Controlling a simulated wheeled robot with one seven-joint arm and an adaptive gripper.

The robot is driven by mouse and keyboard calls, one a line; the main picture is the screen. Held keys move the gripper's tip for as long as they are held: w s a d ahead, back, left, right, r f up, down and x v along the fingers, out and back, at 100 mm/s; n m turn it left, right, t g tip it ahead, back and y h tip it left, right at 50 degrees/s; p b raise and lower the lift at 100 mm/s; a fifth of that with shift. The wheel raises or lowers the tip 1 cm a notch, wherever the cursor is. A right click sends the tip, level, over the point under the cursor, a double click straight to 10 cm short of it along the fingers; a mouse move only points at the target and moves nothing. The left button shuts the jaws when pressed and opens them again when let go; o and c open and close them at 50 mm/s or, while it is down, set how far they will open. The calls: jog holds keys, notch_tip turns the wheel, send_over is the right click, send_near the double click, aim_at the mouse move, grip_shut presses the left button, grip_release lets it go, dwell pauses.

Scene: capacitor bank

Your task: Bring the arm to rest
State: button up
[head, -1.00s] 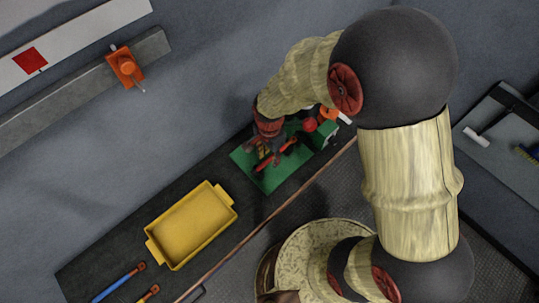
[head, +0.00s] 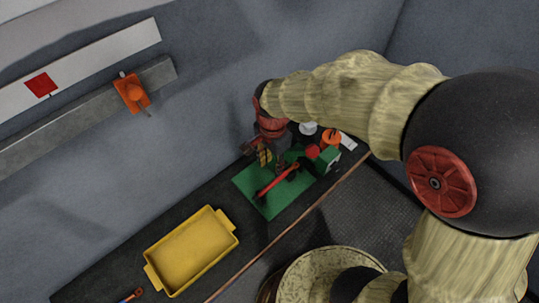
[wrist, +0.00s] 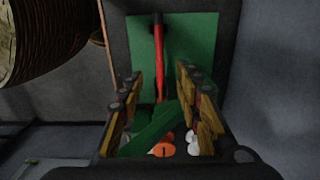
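My gripper (head: 258,151) is at the end of my arm, over the back edge of the green mat (head: 262,203) on the dark bench. In the wrist view my gripper (wrist: 160,82) shows its two fingers standing apart with nothing held between them.
A green box (head: 328,160), a red knob-like part (head: 312,151) and an orange part (head: 331,138) stand by the mat's right end. A yellow tray (head: 192,250) lies to its left. An orange fitting (head: 132,92) sits on a grey wall rail (head: 80,120).

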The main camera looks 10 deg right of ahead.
jog(key=shift+r, duration=0.1)
jog(key=s+d+r+n+t+b, duration=0.5)
jog(key=s+d+r+n+b, duration=0.2)
jog(key=s+d+n+b, duration=0.4)
jog(key=shift+s+d+r+t, duration=0.35)
jog(key=shift+s+d, duration=0.15)
jog(key=shift+s, duration=0.1)
